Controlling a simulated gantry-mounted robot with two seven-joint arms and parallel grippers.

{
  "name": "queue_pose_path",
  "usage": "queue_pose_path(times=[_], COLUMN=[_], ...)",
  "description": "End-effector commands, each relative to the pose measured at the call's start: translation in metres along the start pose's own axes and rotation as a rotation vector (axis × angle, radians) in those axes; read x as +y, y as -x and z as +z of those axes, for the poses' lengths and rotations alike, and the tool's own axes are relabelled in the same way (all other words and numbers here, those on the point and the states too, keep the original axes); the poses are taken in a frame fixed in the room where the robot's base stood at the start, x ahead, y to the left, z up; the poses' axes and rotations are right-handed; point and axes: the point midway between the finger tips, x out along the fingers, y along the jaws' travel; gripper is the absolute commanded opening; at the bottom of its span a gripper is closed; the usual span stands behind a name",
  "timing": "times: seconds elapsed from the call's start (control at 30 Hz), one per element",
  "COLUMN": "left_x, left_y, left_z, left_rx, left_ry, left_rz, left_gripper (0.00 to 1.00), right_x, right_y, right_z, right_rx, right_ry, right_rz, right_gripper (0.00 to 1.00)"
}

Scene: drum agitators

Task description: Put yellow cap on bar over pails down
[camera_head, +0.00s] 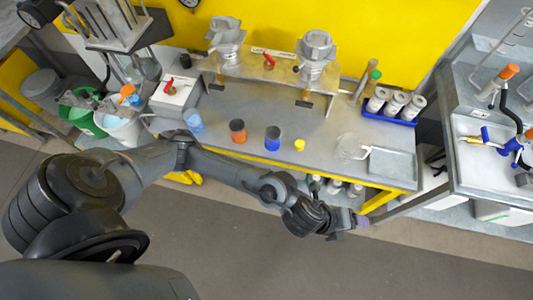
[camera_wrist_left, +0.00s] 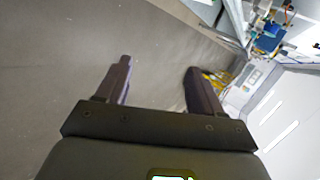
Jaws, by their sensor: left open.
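A small yellow piece (camera_head: 299,144), possibly the cap, stands on the grey bench right of the blue cup. Two pails stand at the left, a green one (camera_head: 80,117) and a white one (camera_head: 121,126). Grey and blue parts and an orange-topped piece (camera_head: 128,91) are above them. I cannot make out a bar clearly there. My left gripper (camera_head: 361,222) is beyond the bench's front edge at the lower right, away from the yellow piece and pails. In the left wrist view its fingers (camera_wrist_left: 158,72) are apart, with nothing between them. My right gripper is not in view.
On the grey bench (camera_head: 335,125) are an orange-brown cup (camera_head: 238,131), a blue cup (camera_head: 272,138), a clear beaker (camera_head: 349,148) and a blue rack of white bottles (camera_head: 390,113). A second bench (camera_head: 470,175) with blue and orange fittings stands right. The floor in front is clear.

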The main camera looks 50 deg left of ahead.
Motion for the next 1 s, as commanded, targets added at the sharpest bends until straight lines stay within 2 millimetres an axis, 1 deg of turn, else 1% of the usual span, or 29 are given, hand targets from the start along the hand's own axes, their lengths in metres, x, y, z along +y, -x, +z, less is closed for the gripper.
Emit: queue_pose_path(times=[0.03,0.07,0.1,0.17,0.23,0.27,0.3,0.37,0.4,0.47,0.5,0.6,0.7,0.73,0.83,1.0], left_x=[-0.002,-0.004,-0.004,0.001,0.014,0.023,0.036,0.059,0.076,0.101,0.117,0.151,0.175,0.180,0.190,0.193], left_y=[0.009,0.014,0.021,0.033,0.046,0.052,0.061,0.074,0.083,0.097,0.106,0.128,0.143,0.147,0.154,0.156], left_z=[-0.008,-0.007,-0.004,0.005,0.021,0.029,0.039,0.053,0.062,0.073,0.079,0.088,0.093,0.094,0.095,0.096], left_rx=[-0.004,-0.017,-0.037,-0.075,-0.132,-0.160,-0.202,-0.270,-0.316,-0.386,-0.433,-0.536,-0.610,-0.627,-0.662,-0.672], left_ry=[0.160,0.255,0.383,0.577,0.807,0.902,1.025,1.199,1.304,1.448,1.529,1.694,1.799,1.821,1.863,1.876], left_rz=[-0.010,-0.015,-0.016,-0.010,0.007,0.017,0.033,0.059,0.078,0.103,0.119,0.152,0.173,0.177,0.186,0.188], left_gripper=[0.67,0.67,0.67,0.67,0.67,0.67,0.67,0.67,0.67,0.67,0.67,0.67,0.67,0.67,0.67,0.67], right_x=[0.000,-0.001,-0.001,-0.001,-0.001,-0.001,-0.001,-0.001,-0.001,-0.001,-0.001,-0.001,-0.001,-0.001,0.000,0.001], right_y=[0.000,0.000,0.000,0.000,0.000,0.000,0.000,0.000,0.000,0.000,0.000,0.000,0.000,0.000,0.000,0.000], right_z=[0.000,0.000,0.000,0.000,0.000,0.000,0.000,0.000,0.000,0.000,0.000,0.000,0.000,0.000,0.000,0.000], right_rx=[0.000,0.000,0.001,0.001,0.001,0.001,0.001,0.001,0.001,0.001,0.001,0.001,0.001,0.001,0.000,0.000], right_ry=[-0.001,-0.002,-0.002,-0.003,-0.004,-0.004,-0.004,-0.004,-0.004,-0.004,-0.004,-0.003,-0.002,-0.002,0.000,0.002], right_rz=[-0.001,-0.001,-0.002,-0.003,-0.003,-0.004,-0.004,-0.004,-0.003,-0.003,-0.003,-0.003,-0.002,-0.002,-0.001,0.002], right_gripper=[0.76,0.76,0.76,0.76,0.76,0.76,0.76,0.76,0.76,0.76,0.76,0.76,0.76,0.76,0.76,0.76])
